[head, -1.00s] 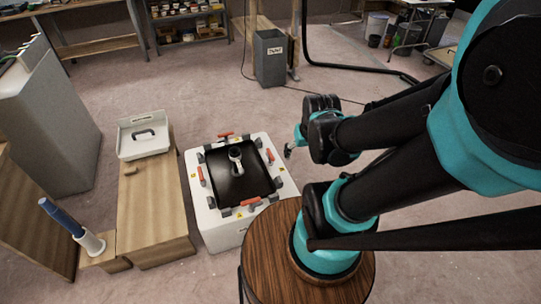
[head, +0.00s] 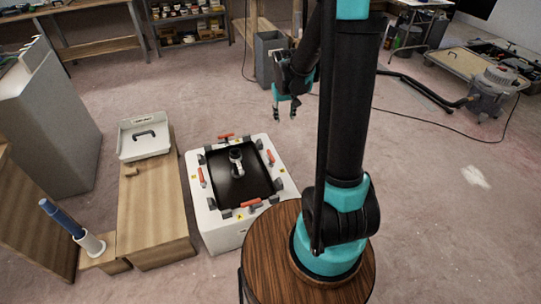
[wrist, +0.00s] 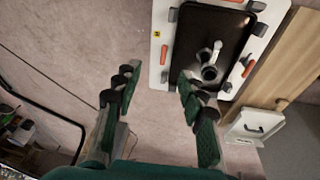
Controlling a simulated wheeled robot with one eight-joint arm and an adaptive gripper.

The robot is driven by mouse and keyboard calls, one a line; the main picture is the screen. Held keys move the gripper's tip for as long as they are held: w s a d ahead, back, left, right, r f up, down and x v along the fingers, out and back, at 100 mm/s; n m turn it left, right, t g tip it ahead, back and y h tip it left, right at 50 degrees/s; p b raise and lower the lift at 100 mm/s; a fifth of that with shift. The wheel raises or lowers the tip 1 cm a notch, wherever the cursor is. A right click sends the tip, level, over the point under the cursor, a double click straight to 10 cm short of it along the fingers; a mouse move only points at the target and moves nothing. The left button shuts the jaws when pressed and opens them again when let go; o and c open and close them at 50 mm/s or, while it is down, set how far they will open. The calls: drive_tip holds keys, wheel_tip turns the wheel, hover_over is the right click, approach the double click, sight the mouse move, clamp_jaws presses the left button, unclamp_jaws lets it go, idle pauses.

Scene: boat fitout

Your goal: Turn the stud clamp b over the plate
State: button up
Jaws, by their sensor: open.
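A black plate (head: 256,186) lies in the top of a white box (head: 222,228), with a white pipe-like fitting (head: 236,160) standing on it. Orange-handled clamps sit along its edges: far (head: 227,136), right (head: 270,157), left (head: 201,177) and near (head: 251,203). I cannot tell which one is stud clamp b, and no lettering is readable. My gripper (head: 285,112) is open and empty, above the floor beyond and right of the box. In the wrist view my gripper (wrist: 148,95) has its fingers spread, and the plate (wrist: 204,22) lies past them at upper right.
A wooden bench (head: 150,215) with a white tray (head: 143,144) stands left of the box. A grey bin (head: 266,60) is behind my gripper. A shop vacuum (head: 495,92) stands far right; the floor between is open.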

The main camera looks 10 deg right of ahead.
drive_tip(key=w+a+f, duration=0.3)
drive_tip(key=w+f, duration=0.6)
drive_tip(key=w, duration=0.3)
drive_tip(key=n+g+h, duration=0.1)
drive_tip(key=g, duration=0.1)
approach(271, 155)
drive_tip(key=f, duration=0.6)
drive_tip(key=d+f, duration=0.1)
drive_tip(key=f, duration=0.2)
drive_tip(key=shift+d, duration=0.15)
drive_tip(key=shift+c, duration=0.5)
clamp_jaws()
